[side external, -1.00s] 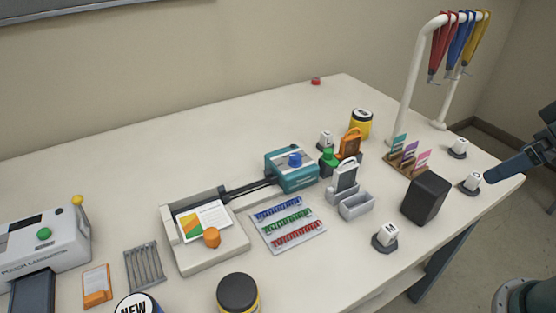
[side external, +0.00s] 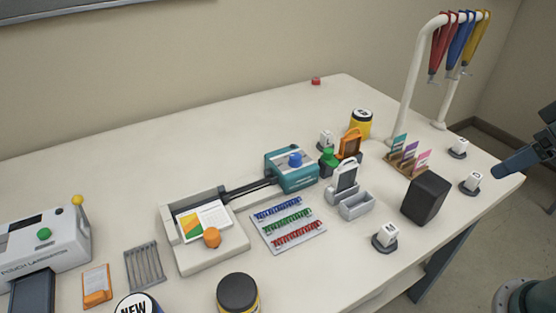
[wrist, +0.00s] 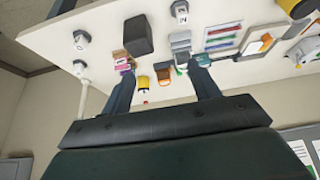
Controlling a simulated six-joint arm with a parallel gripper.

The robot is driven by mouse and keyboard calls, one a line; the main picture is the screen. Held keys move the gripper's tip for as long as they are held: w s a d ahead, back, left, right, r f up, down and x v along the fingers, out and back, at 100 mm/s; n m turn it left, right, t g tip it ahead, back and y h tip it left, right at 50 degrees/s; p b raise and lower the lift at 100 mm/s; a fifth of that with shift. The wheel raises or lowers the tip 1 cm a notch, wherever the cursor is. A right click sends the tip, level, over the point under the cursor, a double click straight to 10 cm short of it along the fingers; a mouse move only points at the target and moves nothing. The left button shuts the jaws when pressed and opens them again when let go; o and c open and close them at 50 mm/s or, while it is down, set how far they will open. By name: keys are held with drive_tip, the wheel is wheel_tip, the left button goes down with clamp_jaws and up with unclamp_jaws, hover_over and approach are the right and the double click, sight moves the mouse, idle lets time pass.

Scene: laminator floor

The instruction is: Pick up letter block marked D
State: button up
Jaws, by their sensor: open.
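Several white letter blocks stand on dark bases. One at the right table edge (side external: 473,180) seems to bear a round letter, perhaps D, but I cannot read it surely; it appears to be the upper-left block (wrist: 81,37) in the wrist view. A second block (side external: 459,147) stands behind it, its letter unclear. Another block (side external: 387,233), seemingly N, is nearer the front. A further block (side external: 326,138) stands by the green-topped item. My gripper (side external: 500,173) is at the right, beside the edge block and apart from it. In the wrist view its fingers (wrist: 162,70) are spread and empty.
A black box (side external: 426,198) stands left of the edge block. Grey trays (side external: 356,206) and a teal machine (side external: 291,168) lie further left. The back of the table is mostly clear.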

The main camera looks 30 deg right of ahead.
drive_tip(key=shift+c, duration=0.5)
drive_tip(key=shift+w, duration=0.1)
drive_tip(key=w+d+m+g+y, duration=0.1)
drive_tip(key=w+d+m+g, duration=0.3)
drive_tip(key=w+d+m, duration=0.65)
drive_tip(key=d+f+m+y, duration=0.1)
drive_tip(key=d+f+m, duration=0.1)
drive_tip(key=d+f, duration=0.2)
drive_tip(key=w+d+f+m+g+y, duration=0.1)
drive_tip(key=d+f, duration=0.3)
drive_tip(key=d, duration=0.6)
drive_tip(key=d+f+m+g+y, duration=0.1)
drive_tip(key=d+f+m, duration=0.2)
drive_tip(key=d, duration=0.5)
drive_tip(key=shift+w+f+m+y, duration=0.3)
drive_tip(key=shift+w+f+m, duration=0.05)
drive_tip(key=shift+f, duration=0.55)
drive_tip(key=shift+a, duration=0.1)
